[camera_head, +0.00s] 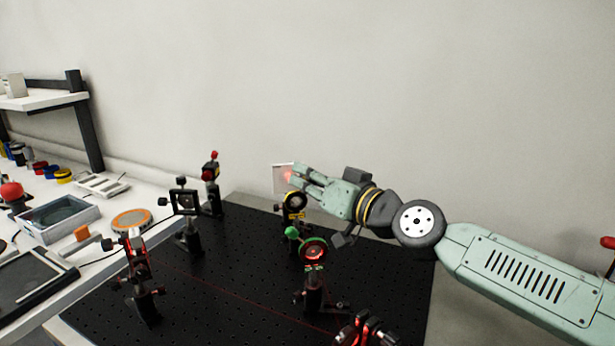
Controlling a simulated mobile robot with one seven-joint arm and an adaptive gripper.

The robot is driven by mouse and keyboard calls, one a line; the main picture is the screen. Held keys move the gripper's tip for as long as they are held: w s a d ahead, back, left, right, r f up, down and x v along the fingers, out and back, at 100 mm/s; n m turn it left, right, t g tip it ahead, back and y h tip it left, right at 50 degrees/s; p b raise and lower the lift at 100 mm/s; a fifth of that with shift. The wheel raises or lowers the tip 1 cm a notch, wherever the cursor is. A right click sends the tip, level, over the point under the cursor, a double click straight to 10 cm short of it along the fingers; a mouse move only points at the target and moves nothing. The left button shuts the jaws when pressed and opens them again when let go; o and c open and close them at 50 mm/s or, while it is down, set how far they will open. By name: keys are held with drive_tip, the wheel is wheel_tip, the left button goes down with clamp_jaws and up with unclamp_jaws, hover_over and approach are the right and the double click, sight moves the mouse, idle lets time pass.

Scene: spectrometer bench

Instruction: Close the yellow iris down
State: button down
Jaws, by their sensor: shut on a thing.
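The yellow iris (294,201) is a dark ring on a post with a yellow band below the ring, standing near the back right of the black breadboard. My gripper (297,179) reaches in from the right, with its fingertips just above the ring. It is shut at the iris's upper edge, on what appears to be the iris's lever. The fingers hide the lever itself, and the size of the iris opening is too small to tell.
A green-knobbed iris (314,250) stands in front, below my wrist. A white card (281,179) with a red glow is behind my fingertips. A red-topped mount (211,183) and a square dark mount (186,203) stand left. The breadboard (240,262) is bare between the mounts.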

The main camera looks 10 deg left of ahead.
drive_tip(key=shift+s+a+r+n+h, duration=0.1)
drive_tip(key=shift+a+r+n+h, duration=0.15)
drive_tip(key=shift+n, duration=0.45)
drive_tip(key=shift+s+a+f+n+g+h+b, duration=0.15)
drive_tip(key=shift+a+n+h+b, duration=0.1)
drive_tip(key=shift+n, duration=0.15)
drive_tip(key=shift+s+a+n+g+h+b, duration=0.15)
drive_tip(key=shift+a+n+h+b, duration=0.1)
drive_tip(key=shift+n, duration=0.15)
drive_tip(key=shift+h, duration=0.25)
drive_tip(key=c, duration=1.6)
unclamp_jaws()
drive_tip(key=shift+c, duration=0.2)
drive_tip(key=v, duration=1.2)
drive_tip(key=shift+c, duration=0.2)
